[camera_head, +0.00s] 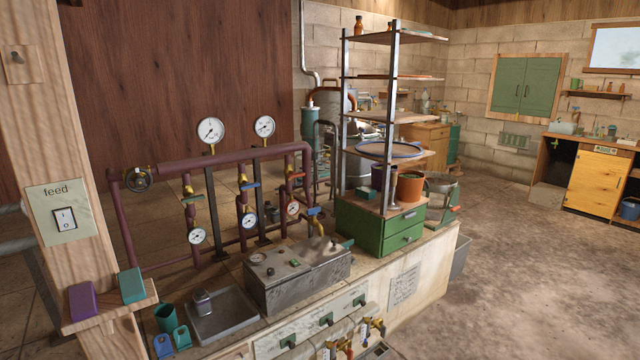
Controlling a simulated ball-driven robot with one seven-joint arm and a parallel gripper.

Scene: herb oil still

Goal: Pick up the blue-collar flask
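I cannot make out a flask with a blue collar in the head camera view. A small grey vessel-like object (202,302) stands on a dark flat tray (226,319) at the front left of the bench; its details are too small to tell, and I see no clear blue collar on it. My gripper is not in view.
A pipe rack with gauges (211,131) and a grey metal box (297,277) fill the bench. A green drawer unit (400,236) under a tall shelf (386,117) stands at its right end. A wooden post (45,130) blocks the left. The floor (530,270) at right is clear.

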